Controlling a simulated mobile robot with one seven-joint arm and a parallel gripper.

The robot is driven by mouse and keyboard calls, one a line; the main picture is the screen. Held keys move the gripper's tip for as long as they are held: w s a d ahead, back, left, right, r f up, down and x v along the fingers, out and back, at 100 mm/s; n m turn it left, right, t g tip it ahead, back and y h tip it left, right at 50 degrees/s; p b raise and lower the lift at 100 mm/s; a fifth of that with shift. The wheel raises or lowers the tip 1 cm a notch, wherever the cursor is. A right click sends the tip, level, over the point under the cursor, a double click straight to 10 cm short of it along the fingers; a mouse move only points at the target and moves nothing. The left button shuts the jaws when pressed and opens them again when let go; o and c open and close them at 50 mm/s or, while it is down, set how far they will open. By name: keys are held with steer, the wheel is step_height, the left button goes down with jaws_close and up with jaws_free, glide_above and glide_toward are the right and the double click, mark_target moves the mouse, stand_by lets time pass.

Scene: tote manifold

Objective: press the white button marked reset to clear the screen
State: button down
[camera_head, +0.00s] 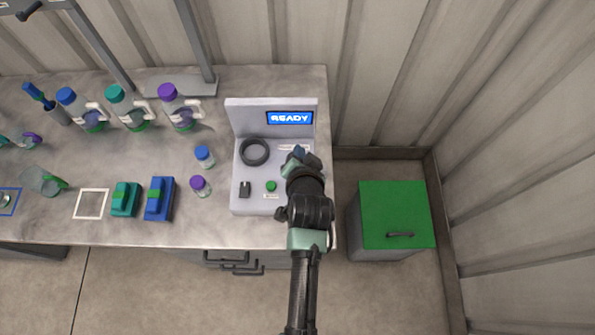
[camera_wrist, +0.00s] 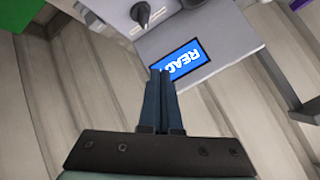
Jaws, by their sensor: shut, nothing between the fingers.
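The light grey device (camera_head: 247,205) stands at the right end of the bench. Its upright back panel has a blue screen (camera_head: 290,118) reading READY; the screen also shows in the wrist view (camera_wrist: 180,60). My gripper (camera_head: 296,153) is over the right part of the device's panel, below the screen in the picture. In the wrist view my gripper (camera_wrist: 161,73) has its fingers together, empty, with the tips overlapping the screen's edge. I cannot make out a white button marked reset in either view; my gripper and arm hide part of the panel.
The device also carries a black ring (camera_head: 254,152), a green button (camera_head: 271,186) and a dark switch (camera_head: 245,189). A dark knob (camera_wrist: 142,13) shows in the wrist view. Small bottles (camera_head: 204,156) stand left. A green-lidded bin (camera_head: 396,215) stands right of the bench.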

steer(key=s+p, duration=0.2)
steer(key=s+g+p, duration=0.1)
steer(key=shift+s+a+f+m, duration=0.2)
steer(key=shift+a+f+m, duration=0.1)
steer(key=shift+a+f, duration=0.05)
steer(key=shift+f, duration=0.15)
step_height(320, 180, down, 8)
steer(key=b, duration=0.8)
steer(key=shift+f, duration=0.25)
stand_by(1.4)
steer(key=shift+f+b, duration=0.3)
steer(key=shift+f, duration=0.1)
steer(key=shift+f+b, duration=0.35)
steer(key=shift+f, duration=0.15)
stand_by(0.6)
steer(key=shift+r, duration=0.1)
steer(key=shift+r+p, duration=0.8)
steer(key=shift+p, duration=0.05)
